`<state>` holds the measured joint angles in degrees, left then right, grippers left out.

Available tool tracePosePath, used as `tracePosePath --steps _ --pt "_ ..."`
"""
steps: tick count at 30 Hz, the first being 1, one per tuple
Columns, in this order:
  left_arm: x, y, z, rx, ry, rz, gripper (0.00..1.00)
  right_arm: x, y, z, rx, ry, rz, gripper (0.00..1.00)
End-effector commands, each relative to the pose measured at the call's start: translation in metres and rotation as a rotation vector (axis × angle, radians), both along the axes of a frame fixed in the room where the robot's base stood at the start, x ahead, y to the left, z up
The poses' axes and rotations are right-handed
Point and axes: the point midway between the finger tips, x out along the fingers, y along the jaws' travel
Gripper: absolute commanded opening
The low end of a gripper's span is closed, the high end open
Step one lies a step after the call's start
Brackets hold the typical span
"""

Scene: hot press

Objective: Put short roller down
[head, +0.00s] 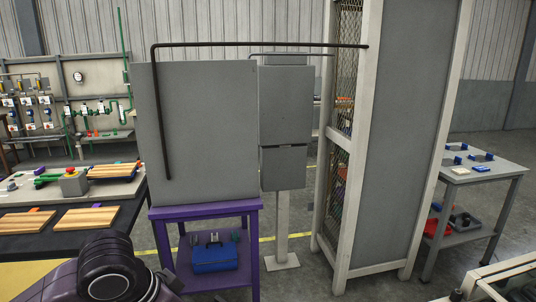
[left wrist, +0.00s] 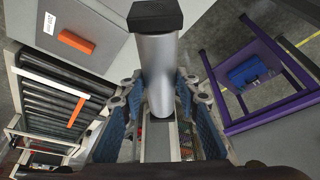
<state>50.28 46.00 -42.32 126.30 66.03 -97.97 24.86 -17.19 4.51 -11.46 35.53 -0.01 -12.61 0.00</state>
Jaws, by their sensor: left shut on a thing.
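In the left wrist view, the short roller (left wrist: 158,62) is a silver-grey cylinder with a black end cap. My left gripper (left wrist: 159,98) is shut on it, with blue-padded fingers on both sides. In the head view only part of my left arm shows at the bottom left; the left gripper and roller are outside that view. My right gripper is in neither view.
A purple stand (head: 207,211) holds a grey panel box (head: 205,120), with a blue toolbox (head: 214,257) below. A caged cabinet (head: 400,130) stands right of it, then a grey table (head: 487,173). The left wrist view shows a roller conveyor (left wrist: 55,95) and an orange block (left wrist: 76,42).

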Motion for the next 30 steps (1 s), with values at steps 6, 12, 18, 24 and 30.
tracePosePath --steps 6,12,18,24,30 --pt "-0.005 0.017 0.007 0.0 -0.005 0.269 0.0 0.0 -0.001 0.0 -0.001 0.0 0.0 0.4" --pt "-0.009 0.03 0.013 -0.001 -0.005 0.489 0.0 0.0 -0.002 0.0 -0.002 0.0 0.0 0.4" --pt "-0.012 0.037 0.017 -0.001 -0.003 0.62 0.0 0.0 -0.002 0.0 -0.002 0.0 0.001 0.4" --pt "-0.013 0.04 0.017 -0.002 -0.002 0.655 0.0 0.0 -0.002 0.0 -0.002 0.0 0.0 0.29" --pt "-0.013 0.039 0.017 -0.002 -0.001 0.653 0.0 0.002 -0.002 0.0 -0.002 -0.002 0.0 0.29"
